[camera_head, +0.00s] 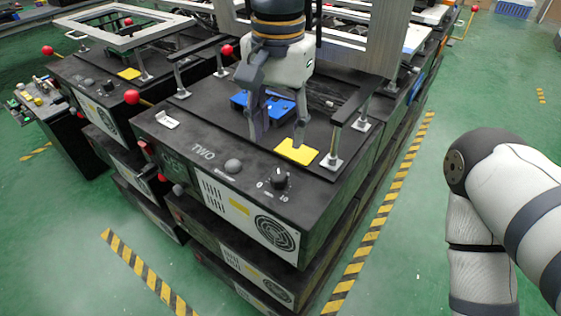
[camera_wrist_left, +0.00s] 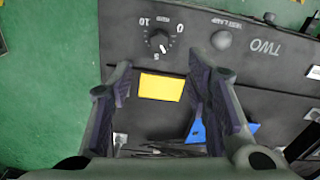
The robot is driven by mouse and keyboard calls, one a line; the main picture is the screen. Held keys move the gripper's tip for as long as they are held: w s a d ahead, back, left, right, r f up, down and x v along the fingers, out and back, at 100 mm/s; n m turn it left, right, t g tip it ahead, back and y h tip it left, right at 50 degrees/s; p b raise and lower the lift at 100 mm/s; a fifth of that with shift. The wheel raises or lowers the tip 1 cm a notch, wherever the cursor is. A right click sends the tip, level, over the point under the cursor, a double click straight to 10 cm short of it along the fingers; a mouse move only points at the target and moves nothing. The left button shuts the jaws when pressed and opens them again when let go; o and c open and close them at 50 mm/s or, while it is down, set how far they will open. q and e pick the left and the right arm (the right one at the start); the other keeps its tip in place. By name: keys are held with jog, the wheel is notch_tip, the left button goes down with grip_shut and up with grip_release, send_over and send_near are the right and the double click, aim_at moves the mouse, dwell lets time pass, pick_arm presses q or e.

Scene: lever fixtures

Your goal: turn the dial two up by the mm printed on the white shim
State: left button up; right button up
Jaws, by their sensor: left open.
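The black dial (camera_head: 279,180) marked 0 to 10 is on the sloped front of the box labelled TWO. It also shows in the wrist view (camera_wrist_left: 158,41), upside down; I cannot tell its exact setting. A small white piece (camera_head: 167,119), which looks like the shim, lies on the box's top left; its print is too small to read. My left gripper (camera_head: 278,136) is open above the box top, behind the dial. In the wrist view its fingers (camera_wrist_left: 160,100) are spread either side of a yellow label, apart from the dial. My right gripper is out of view.
A grey button (camera_head: 233,166) is left of the dial. A yellow label (camera_head: 296,151) and a blue part (camera_head: 262,103) are near the fingers. A black handle bar (camera_head: 358,101) on posts stands at right. A red-knobbed lever (camera_head: 132,97) sticks out at left.

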aim_at(279, 175)
pick_arm(q)
notch_tip(279, 175, down, 10)
jog(key=shift+s+r, duration=0.1)
jog(key=shift+c, duration=0.5)
grip_shut()
